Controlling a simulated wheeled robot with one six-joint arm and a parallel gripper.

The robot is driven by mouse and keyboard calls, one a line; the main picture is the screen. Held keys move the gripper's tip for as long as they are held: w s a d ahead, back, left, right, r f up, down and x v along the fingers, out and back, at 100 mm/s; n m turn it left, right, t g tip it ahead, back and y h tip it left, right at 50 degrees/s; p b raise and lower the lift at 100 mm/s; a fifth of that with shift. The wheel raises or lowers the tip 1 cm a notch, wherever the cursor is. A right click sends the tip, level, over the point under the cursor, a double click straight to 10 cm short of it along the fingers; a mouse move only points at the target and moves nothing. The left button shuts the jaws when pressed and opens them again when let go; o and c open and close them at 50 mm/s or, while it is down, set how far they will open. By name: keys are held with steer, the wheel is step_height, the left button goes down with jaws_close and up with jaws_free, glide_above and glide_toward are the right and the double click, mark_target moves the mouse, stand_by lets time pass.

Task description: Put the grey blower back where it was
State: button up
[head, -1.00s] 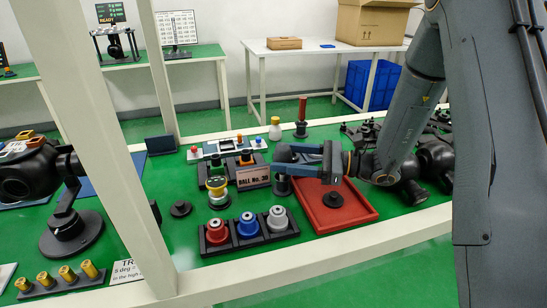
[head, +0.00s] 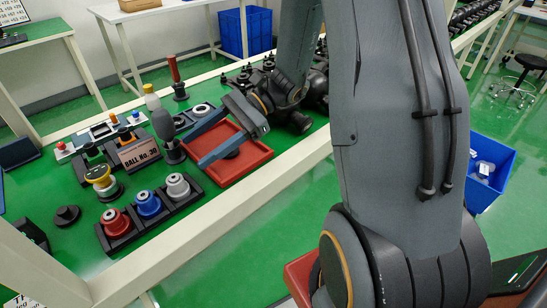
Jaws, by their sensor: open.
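The grey blower (head: 164,124), a dark grey bulb, stands upright on a dark round stand (head: 174,154) in the head view, behind the row of colored knobs. My gripper (head: 196,149) is open, its two fingers pointing left over the left part of the red tray. The fingertips are just right of the blower and its stand. They look empty and clear of it, though the exact gap is hard to judge.
The red tray (head: 258,150) lies under my gripper. A "BALL No. 30" sign (head: 138,153) stands left of the blower. Red, blue and grey knobs (head: 148,205) sit in a black holder in front. A white frame rail (head: 215,222) crosses nearer me.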

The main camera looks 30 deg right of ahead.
steer(key=s+n+h, duration=0.1)
steer(key=s+g+h, duration=0.1)
steer(key=s, duration=0.1)
steer(key=s+n+h, duration=0.1)
steer(key=shift+s+d+f+n+g, duration=0.3)
steer(key=shift+s+d+f, duration=0.05)
steer(key=shift+f, duration=0.05)
steer(key=s+d+n+h, duration=0.1)
steer(key=s, duration=0.1)
steer(key=s+d+f+n+h, duration=0.1)
steer(key=d+h, duration=0.1)
steer(key=s+d+n+h, duration=0.1)
steer(key=s+n, duration=0.1)
steer(key=shift+s+d+f+g+h, duration=0.15)
steer(key=shift+s+f+g+h, duration=0.15)
steer(key=shift+f, duration=0.05)
steer(key=s+d+n+t+h, duration=0.1)
steer(key=d+n+t+h, duration=0.2)
steer(key=d+n+h, duration=0.3)
steer(key=shift+d+r+n, duration=0.4)
steer(key=shift+d+n, duration=0.1)
steer(key=shift+d, duration=0.8)
steer(key=shift+s, duration=0.1)
